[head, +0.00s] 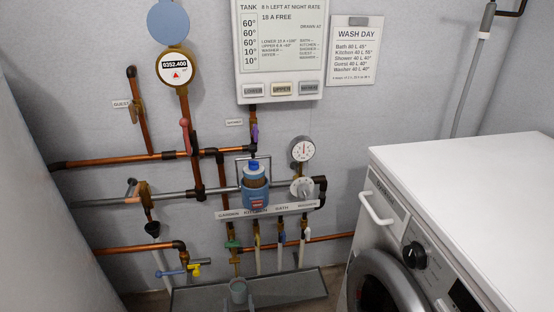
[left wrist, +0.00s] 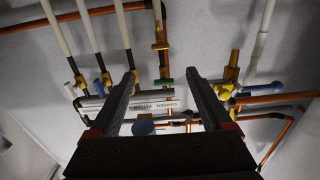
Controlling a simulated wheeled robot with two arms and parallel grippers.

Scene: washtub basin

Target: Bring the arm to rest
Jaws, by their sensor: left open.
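My left gripper (left wrist: 160,92) shows in the left wrist view. Its two dark fingers stand wide apart, with nothing held between them. Beyond the fingers are the wall pipes, brass valves and the white label strip (left wrist: 128,104), which appears upside down. The green valve handle (left wrist: 163,82) shows between the fingertips, apart from them as far as I can tell. The yellow handle (left wrist: 224,90) is to the right of the right finger. I cannot clearly make out the left gripper in the head view. My right gripper is in neither view.
The head view shows copper and grey pipes, a round meter (head: 176,68), a blue-topped filter (head: 255,190) and a pressure gauge (head: 301,149) on the wall. A grey trough (head: 300,288) lies below. A white washing machine (head: 460,185) fills the right side.

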